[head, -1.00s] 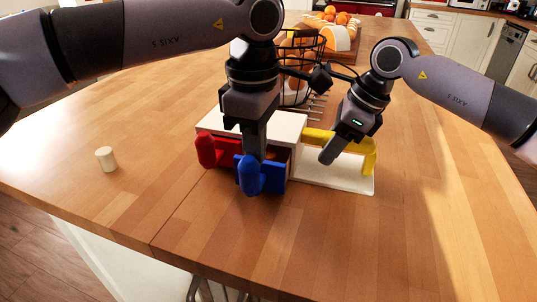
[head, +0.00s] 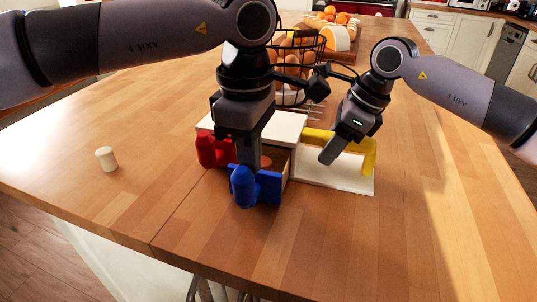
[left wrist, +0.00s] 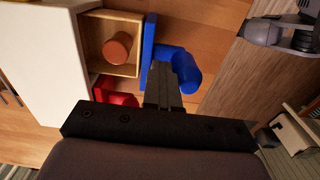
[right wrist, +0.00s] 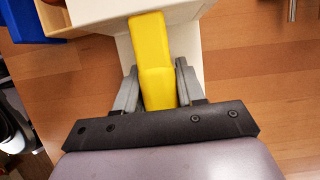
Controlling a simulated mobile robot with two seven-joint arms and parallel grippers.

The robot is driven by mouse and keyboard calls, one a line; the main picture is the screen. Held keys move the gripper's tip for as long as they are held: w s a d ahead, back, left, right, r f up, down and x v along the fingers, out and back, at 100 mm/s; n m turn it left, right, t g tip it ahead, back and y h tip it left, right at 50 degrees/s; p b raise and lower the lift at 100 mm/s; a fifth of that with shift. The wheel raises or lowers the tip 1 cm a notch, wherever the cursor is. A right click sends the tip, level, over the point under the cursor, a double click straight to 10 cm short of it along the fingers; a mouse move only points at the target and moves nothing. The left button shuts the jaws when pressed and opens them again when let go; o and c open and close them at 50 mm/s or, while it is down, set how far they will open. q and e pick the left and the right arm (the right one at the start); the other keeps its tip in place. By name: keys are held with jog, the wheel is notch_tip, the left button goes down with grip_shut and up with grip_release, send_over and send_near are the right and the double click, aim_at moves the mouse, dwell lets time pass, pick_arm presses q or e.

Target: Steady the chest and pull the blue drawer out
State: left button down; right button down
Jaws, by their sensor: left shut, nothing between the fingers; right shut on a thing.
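The white chest (head: 285,125) stands on the wooden island, with a red drawer front (head: 214,151) and a blue drawer front (head: 266,188) facing me. The blue drawer is partly out; the left wrist view shows its wooden box (left wrist: 95,35) with a brown cylinder (left wrist: 118,47) inside. My left gripper (head: 248,168) is shut and empty, its fingertips down against the blue drawer's front beside its rounded blue handle (left wrist: 183,68). My right gripper (right wrist: 157,85) is shut on the chest's yellow bar (right wrist: 152,60), which also shows in the head view (head: 369,155).
A small white cylinder (head: 106,159) stands on the island at the left. A wire basket (head: 300,50) of round items and a board with oranges and bread (head: 337,38) are behind the chest. The wood in front of the blue drawer is clear.

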jog(key=shift+d+f, duration=0.1)
jog(key=shift+f, duration=0.2)
pick_arm(q)
jog(key=shift+s, duration=0.1)
notch_tip(320, 180, up, 7)
jog(key=w, duration=0.1)
jog(key=shift+d, duration=0.15)
pick_arm(e)
jog(key=shift+s, duration=0.1)
dwell(0.6)
jog(key=c, duration=0.6)
grip_release()
jog(key=shift+r, duration=0.15)
jog(key=shift+r, duration=0.1)
jog(key=shift+c, duration=0.4)
jog(key=shift+r, duration=0.1)
